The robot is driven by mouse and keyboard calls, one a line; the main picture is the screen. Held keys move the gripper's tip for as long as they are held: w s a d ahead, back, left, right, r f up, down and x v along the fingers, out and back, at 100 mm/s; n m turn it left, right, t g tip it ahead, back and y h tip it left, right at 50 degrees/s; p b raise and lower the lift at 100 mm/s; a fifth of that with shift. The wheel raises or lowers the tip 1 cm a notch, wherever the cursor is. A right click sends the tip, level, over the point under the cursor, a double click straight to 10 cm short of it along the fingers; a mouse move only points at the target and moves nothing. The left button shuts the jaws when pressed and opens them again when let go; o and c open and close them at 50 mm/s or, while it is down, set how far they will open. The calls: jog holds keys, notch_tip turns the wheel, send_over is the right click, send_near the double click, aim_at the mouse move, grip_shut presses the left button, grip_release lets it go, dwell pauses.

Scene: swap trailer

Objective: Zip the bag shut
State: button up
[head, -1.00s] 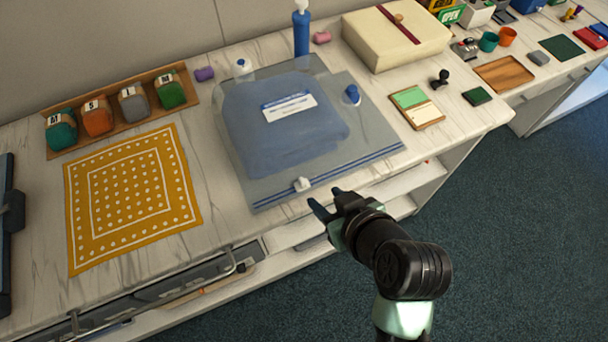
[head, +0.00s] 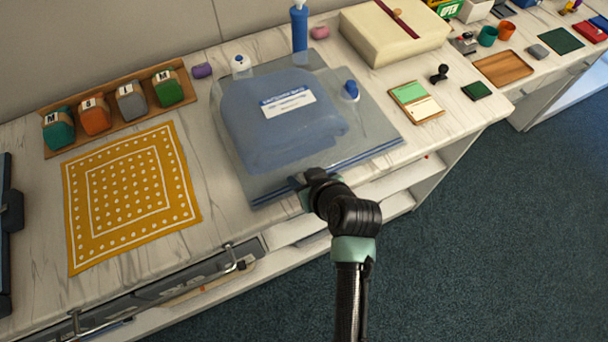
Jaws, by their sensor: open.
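The clear zip bag (head: 227,158) lies flat on the counter with a folded blue item (head: 262,148) and a white label (head: 289,103) showing in it. Its blue zip strip (head: 372,155) runs along the edge nearest me. My gripper (head: 303,182) is over the zip edge, left of its middle, with its jaws open. The white slider is hidden behind my gripper, so I cannot tell whether it sits between the fingers.
A yellow dotted cloth (head: 130,197) lies left of the bag. A green-and-cream pad (head: 416,102) lies to the right.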

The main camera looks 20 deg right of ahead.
grip_shut()
dwell(1.4)
